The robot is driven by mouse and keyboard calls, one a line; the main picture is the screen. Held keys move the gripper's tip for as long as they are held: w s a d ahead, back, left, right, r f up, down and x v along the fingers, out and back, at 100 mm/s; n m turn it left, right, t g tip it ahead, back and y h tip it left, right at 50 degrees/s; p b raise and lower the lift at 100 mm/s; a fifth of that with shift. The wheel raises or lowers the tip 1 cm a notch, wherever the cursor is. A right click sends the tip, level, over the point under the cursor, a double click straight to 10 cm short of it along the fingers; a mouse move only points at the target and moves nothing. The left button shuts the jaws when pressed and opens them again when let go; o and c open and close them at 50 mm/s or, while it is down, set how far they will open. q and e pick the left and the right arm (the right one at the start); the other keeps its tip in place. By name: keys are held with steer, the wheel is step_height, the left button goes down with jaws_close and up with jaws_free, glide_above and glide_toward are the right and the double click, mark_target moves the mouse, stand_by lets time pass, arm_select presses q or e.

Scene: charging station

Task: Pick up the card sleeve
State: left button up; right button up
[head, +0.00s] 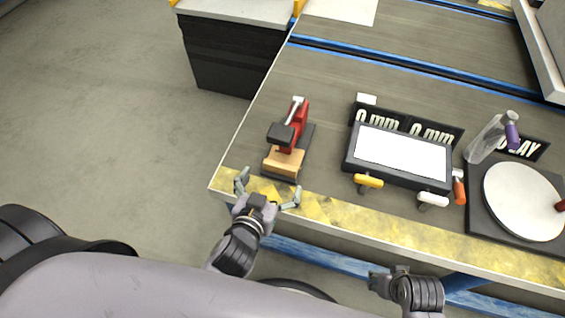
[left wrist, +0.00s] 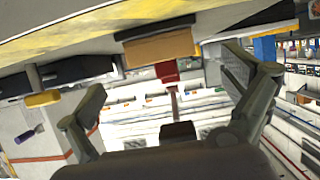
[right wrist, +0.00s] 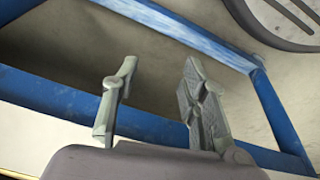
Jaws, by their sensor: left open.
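No thing is plainly marked as the card sleeve; a tan block (head: 284,162) at the front of a red and black device (head: 292,130) is nearest my left gripper. My left gripper (head: 270,188) is open and empty at the table's front edge, fingers spread just in front of the tan block. The block also shows between and beyond the fingers in the left wrist view (left wrist: 158,48). My right gripper (head: 388,277) is below the front edge of the table. In the right wrist view its fingers (right wrist: 158,92) are apart with nothing between them.
The table (head: 330,207) has a worn yellow front strip. Right of the red device stand a white-faced panel (head: 403,154) with yellow and white handles, a clear bottle-like item (head: 485,140) and a white disc (head: 523,201). Blue rails (right wrist: 50,105) run below the table.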

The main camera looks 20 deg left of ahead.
mark_target(280, 166)
arm_select(q)
steer(key=shift+w+f, duration=0.15)
steer(key=shift+w, duration=0.3)
steer(key=shift+w+f, duration=0.1)
steer(key=shift+w, duration=0.25)
steer(key=shift+b+x, duration=0.45)
steer(key=shift+x, duration=1.75)
arm_select(e)
step_height(280, 166, up, 4)
steer(key=shift+d+f, duration=0.1)
steer(key=shift+f, duration=0.15)
arm_select(q)
steer(key=shift+c, duration=0.3)
steer(key=c, duration=0.9)
steer(key=shift+c, duration=0.2)
steer(key=shift+r, duration=0.25)
